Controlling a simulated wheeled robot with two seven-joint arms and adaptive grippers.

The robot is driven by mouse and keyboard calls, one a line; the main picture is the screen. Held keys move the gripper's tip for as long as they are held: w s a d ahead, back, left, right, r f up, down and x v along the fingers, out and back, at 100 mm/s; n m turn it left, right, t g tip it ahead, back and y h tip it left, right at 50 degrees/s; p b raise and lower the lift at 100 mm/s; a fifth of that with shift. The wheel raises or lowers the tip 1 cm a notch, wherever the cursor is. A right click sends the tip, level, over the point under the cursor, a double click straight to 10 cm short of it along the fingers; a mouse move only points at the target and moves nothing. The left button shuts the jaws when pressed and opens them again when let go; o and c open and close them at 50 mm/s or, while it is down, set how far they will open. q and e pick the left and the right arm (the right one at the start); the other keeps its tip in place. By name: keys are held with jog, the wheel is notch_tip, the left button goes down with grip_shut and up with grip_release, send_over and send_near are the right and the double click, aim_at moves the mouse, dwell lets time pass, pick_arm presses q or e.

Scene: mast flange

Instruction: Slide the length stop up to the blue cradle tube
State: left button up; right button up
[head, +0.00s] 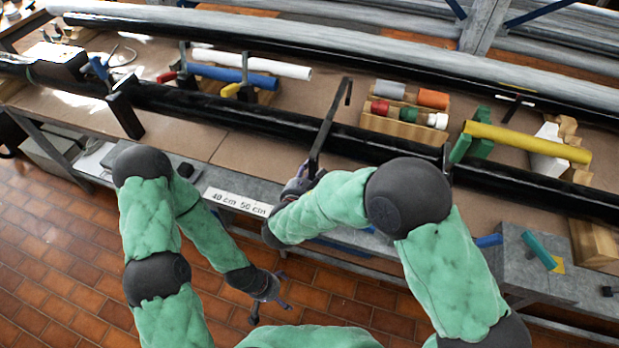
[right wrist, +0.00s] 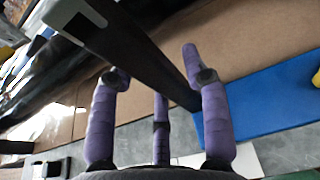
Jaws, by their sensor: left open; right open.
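The length stop appears to be a dark flat upright bar with a hooked top (head: 328,125), standing across the long black tube. My right gripper (head: 298,186) is at its lower end, open. In the right wrist view a dark bar (right wrist: 135,50) passes between the spread purple fingers (right wrist: 160,95); contact is unclear. The blue tube (head: 233,75) lies on the bench left of the bar, beside a white tube (head: 265,64). My left gripper (head: 265,296) is open and empty, low over the tiled floor.
A scale strip marked 40 cm and 50 cm (head: 237,202) lies along the front edge. A wooden rack with coloured rolls (head: 405,124) stands right of the bar. A yellow tube (head: 530,142) lies farther right. Another dark upright (head: 125,115) stands at left.

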jog(key=c, duration=0.9)
jog(key=shift+w, duration=0.1)
